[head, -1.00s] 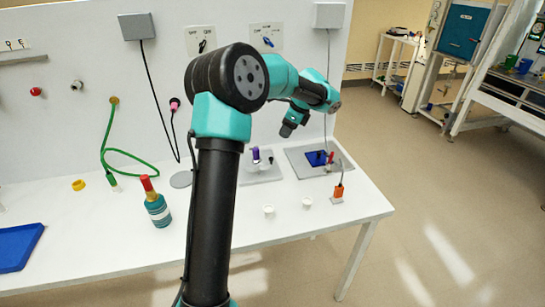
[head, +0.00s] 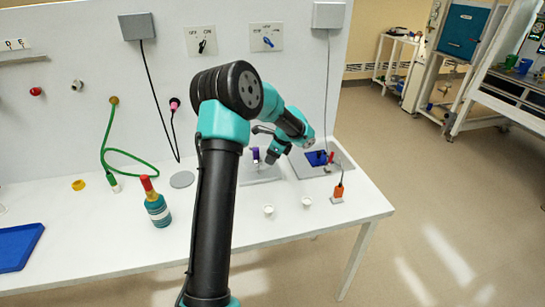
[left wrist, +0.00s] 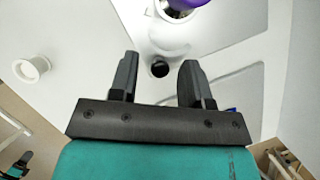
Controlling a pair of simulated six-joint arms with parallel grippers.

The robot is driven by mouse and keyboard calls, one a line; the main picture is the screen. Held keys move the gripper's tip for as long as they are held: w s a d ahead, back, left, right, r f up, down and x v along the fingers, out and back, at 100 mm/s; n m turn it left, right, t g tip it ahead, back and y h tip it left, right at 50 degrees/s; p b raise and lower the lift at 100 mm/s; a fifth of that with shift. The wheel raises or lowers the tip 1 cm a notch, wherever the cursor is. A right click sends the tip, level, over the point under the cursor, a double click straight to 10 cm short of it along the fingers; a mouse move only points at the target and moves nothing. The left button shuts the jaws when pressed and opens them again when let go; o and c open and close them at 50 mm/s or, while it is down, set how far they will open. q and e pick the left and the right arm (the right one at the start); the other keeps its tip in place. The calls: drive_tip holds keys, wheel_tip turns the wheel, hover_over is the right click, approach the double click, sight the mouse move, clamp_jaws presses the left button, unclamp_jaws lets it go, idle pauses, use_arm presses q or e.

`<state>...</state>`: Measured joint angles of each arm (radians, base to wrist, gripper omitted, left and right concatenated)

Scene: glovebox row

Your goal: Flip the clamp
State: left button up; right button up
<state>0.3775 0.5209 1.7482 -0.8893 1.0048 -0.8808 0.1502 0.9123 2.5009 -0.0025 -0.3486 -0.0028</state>
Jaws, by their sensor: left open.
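My left gripper (head: 271,160) is open and empty, pointing down over the right part of a grey plate (head: 262,177). On this plate stands a purple-topped fixture (head: 255,154), also at the top of the left wrist view (left wrist: 184,4). Its pale body reaches toward my fingers, with a small black round end (left wrist: 160,69) that appears between the two open fingertips (left wrist: 158,78). I cannot tell how far below the fingers it is. Which fixture is the clamp is not certain; another, with a red upright part (head: 331,157), stands by a blue block (head: 317,158). My right gripper is not in view.
An orange block (head: 338,194) with a cable and two small white cups (head: 268,210) (head: 307,202) stand in front. A bottle with a red top (head: 156,204) and a blue tray (head: 19,246) are to the left. The wall with switches (head: 201,44) rises behind.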

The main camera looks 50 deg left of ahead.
use_arm(q)
clamp_jaws()
idle(0.4)
drive_tip(key=shift+w+a+n, duration=0.1)
drive_tip(key=shift+a+n, duration=0.05)
drive_tip(key=shift+n, duration=0.15)
drive_tip(key=a+n, duration=0.1)
drive_tip(key=n, duration=0.1)
drive_tip(key=w+n+g+h, duration=0.1)
drive_tip(key=n, duration=0.1)
drive_tip(key=shift+a, duration=0.35)
drive_tip(key=n, duration=0.2)
drive_tip(key=a+n+g+h, duration=0.1)
drive_tip(key=a+n+h, duration=0.1)
drive_tip(key=n, duration=0.1)
drive_tip(key=shift+w+a+n, duration=0.1)
drive_tip(key=shift+a+n, duration=0.15)
drive_tip(key=shift+n, duration=0.05)
drive_tip(key=shift+g, duration=0.3)
